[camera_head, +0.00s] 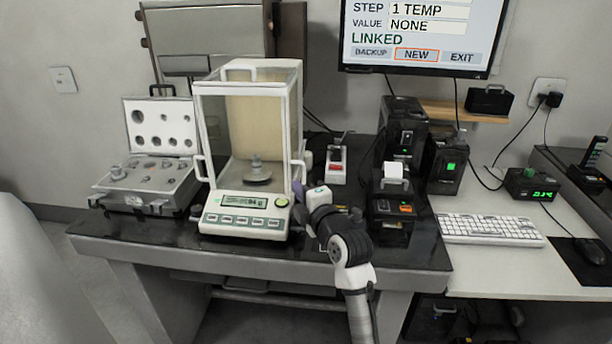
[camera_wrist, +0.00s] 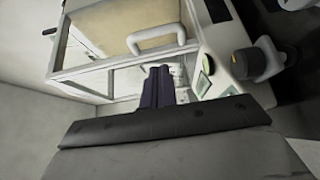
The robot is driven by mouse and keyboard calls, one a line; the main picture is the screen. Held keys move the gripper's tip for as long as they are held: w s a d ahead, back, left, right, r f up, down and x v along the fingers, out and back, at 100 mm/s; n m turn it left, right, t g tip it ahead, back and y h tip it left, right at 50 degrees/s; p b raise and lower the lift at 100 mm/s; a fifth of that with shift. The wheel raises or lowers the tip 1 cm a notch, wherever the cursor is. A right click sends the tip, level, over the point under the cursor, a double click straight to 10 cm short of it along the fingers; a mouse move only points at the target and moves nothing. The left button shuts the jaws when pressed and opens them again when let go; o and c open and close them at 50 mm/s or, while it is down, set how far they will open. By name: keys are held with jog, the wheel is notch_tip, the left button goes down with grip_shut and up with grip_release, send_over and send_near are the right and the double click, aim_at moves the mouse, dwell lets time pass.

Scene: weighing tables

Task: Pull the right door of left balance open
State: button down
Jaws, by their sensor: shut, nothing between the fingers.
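The left balance (camera_head: 205,125) is a white-framed glass case on the dark table. The handle of its right door (camera_head: 303,172) stands out near the front right edge; I cannot tell whether that door has any gap. A pale handle also shows in the wrist view (camera_wrist: 160,38), just beyond the fingers. My gripper (camera_head: 298,190) is at the balance's right side, just below that handle. Its dark fingers (camera_wrist: 157,88) are together and empty in the wrist view. Contact with the door cannot be told.
An open weight case (camera_head: 145,190) stands left of the balance. A keyboard (camera_head: 490,230) lies on the white desk, with a monitor (camera_head: 420,35) above.

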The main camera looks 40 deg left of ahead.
jog(key=shift+w+a+p, duration=0.2)
jog(key=shift+w, duration=0.65)
jog(key=shift+w+a+p, duration=0.2)
jog(key=shift+w, duration=0.6)
jog(key=w+a+b, duration=0.8)
jog(key=w+b, duration=0.3)
jog(key=w, duration=0.2)
jog(key=shift+b, duration=0.4)
jog(key=shift+s, duration=0.15)
